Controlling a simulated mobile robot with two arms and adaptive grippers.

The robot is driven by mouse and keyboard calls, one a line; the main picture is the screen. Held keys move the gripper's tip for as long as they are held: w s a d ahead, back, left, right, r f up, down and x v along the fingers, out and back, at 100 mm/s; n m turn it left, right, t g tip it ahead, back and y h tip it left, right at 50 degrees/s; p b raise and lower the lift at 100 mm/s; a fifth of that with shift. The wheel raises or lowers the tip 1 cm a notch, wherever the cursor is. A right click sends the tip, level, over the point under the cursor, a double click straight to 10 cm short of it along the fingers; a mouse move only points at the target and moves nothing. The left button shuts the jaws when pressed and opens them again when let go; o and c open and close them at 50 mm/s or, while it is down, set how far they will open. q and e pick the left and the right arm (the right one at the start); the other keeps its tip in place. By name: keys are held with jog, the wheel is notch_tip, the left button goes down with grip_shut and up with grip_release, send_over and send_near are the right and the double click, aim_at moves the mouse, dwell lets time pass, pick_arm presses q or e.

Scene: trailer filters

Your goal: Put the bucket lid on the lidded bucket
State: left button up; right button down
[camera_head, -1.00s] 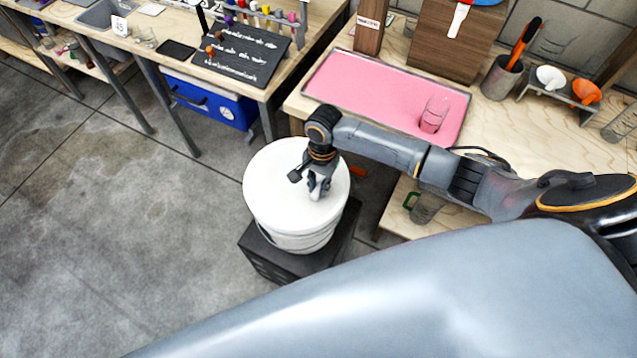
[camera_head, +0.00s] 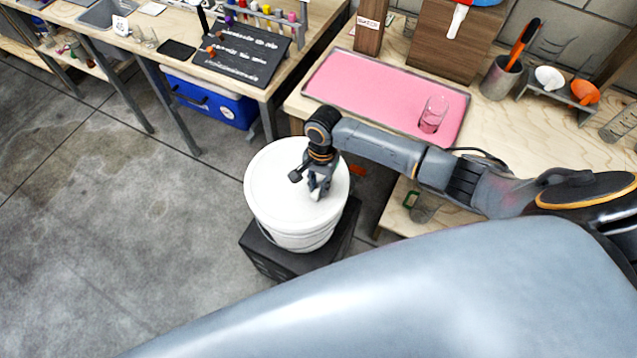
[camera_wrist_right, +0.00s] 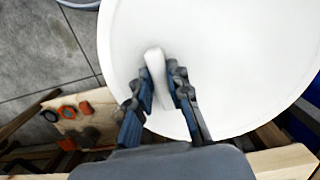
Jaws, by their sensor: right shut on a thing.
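The white bucket (camera_head: 300,240) stands upright on a dark box. The white bucket lid (camera_head: 275,190) covers its top and looks seated level on the rim, though the far side of the rim is partly hidden by my arm. My right gripper (camera_head: 316,192) is over the lid and shut on its raised handle. In the right wrist view, the two fingers of the right gripper (camera_wrist_right: 160,95) pinch the pale handle (camera_wrist_right: 155,65), with the lid's disc (camera_wrist_right: 230,60) filling the space beyond. My left gripper is not in view.
The dark box (camera_head: 270,262) stands on the floor beside a wooden bench with a pink tray (camera_head: 370,85) and a glass (camera_head: 433,114). A blue cooler (camera_head: 210,100) sits under the back table. The floor at left is clear.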

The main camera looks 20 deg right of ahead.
jog(key=shift+f, duration=0.55)
dwell(0.4)
jog(key=shift+f+p, duration=0.25)
jog(key=shift+p, duration=0.05)
dwell(0.7)
jog(key=shift+f+p, duration=0.1)
jog(key=shift+p, duration=0.25)
dwell(0.5)
jog(key=c, duration=0.7)
grip_release()
jog(key=shift+r+p, duration=3.55)
jog(key=shift+p, duration=0.75)
